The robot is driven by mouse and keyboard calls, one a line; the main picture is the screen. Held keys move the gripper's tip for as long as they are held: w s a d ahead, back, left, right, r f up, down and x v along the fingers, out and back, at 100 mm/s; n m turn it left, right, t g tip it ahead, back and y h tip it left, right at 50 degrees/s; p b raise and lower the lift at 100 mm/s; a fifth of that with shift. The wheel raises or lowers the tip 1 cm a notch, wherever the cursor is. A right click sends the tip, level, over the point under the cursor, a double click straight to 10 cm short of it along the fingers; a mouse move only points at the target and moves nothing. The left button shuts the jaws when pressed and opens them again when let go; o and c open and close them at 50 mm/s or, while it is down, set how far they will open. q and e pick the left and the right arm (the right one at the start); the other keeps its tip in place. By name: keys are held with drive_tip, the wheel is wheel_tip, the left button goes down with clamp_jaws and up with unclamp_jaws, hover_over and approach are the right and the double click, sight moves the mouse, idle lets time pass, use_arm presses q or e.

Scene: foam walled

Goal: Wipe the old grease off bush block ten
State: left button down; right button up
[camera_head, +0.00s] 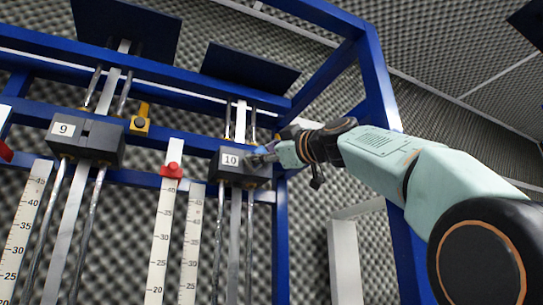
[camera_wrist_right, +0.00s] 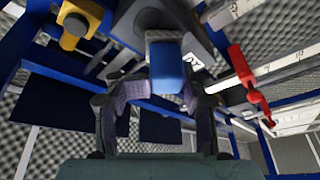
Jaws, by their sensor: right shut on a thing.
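Bush block ten (camera_head: 229,168) is a dark grey block with a white "10" label, on vertical rods in a blue frame. My right gripper (camera_head: 266,155) reaches in from the right and is at the block's right front side. In the right wrist view, my right gripper (camera_wrist_right: 168,92) is shut on a small blue wiping pad (camera_wrist_right: 168,68) with a greyish end. The pad's far end is up against or very close to the dark block (camera_wrist_right: 146,16); I cannot tell if they touch. Any grease is too small to make out. My left gripper is out of view.
Block nine (camera_head: 86,142) sits on its own rods to the left. A yellow bracket (camera_head: 140,119) and a red slider (camera_head: 172,170) on a white scale (camera_head: 162,235) are between the blocks. A blue frame post (camera_head: 376,85) stands to the right. Grey foam covers the walls.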

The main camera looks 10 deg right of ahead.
drive_tip(key=shift+a, duration=0.15)
drive_tip(key=shift+a, duration=0.1)
drive_tip(key=shift+s, duration=0.15)
drive_tip(key=shift+s+f+b, duration=0.1)
drive_tip(key=shift+s+b, duration=0.15)
drive_tip(key=shift+b, duration=0.25)
drive_tip(key=shift+s+f+b, duration=0.1)
drive_tip(key=shift+s+b, duration=0.5)
drive_tip(key=shift+s+d+b, duration=0.25)
drive_tip(key=shift+s+b, duration=0.35)
drive_tip(key=shift+s, duration=0.35)
drive_tip(key=shift+s+d+b, duration=0.2)
drive_tip(key=shift+s+b, duration=0.4)
drive_tip(key=shift+s, duration=0.35)
drive_tip(key=shift+d, duration=0.15)
